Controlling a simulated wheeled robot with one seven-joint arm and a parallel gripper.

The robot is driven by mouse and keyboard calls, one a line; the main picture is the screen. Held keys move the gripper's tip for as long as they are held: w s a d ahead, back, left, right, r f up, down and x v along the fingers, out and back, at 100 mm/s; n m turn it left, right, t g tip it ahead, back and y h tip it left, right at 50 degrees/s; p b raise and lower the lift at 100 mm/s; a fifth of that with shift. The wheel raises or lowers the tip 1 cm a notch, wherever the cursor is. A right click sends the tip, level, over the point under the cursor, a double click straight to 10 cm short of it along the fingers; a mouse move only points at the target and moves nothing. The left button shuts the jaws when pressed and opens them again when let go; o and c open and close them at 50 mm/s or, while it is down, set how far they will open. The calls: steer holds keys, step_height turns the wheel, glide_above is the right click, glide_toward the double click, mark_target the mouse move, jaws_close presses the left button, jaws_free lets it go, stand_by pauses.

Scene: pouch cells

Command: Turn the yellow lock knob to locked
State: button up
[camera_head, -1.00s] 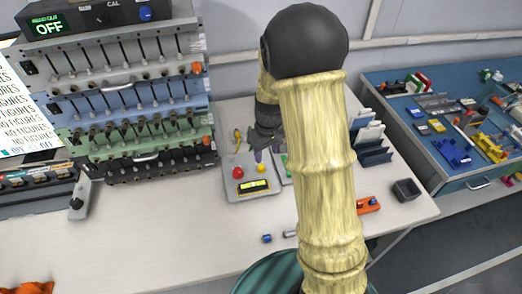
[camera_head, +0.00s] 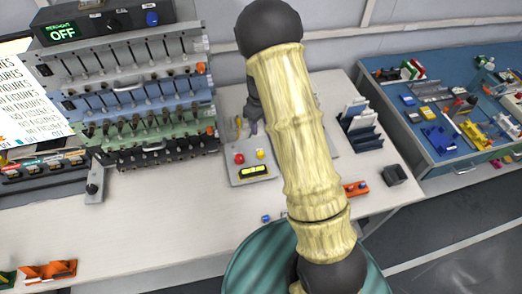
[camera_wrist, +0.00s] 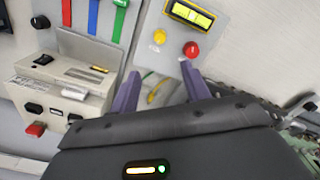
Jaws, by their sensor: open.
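A grey control box (camera_head: 240,176) stands on the bench with a round yellow knob (camera_head: 260,155), a red button (camera_head: 239,158) and a lit yellow display. In the wrist view the yellow knob (camera_wrist: 159,37) lies beyond my fingertips, beside the red button (camera_wrist: 191,49) and below the display (camera_wrist: 192,14). My gripper (camera_wrist: 160,75) is open and empty, its two purple fingers apart and not touching the knob. In the head view my gripper (camera_head: 254,127) is behind the knob, partly hidden by my arm. The knob's lock position cannot be read.
A slim yellow piece (camera_wrist: 158,90) shows between my fingers, farther down. A stacked rack (camera_head: 150,100) with a display reading OFF stands left of the box. A dark slotted holder (camera_head: 362,135) and small black bin (camera_head: 395,175) stand right. The front of the bench is mostly clear.

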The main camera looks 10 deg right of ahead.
mark_target(261, 152)
step_height(261, 152, down, 16)
steer(key=p, duration=0.3)
steer(key=shift+f, duration=0.25)
steer(key=c, duration=1)
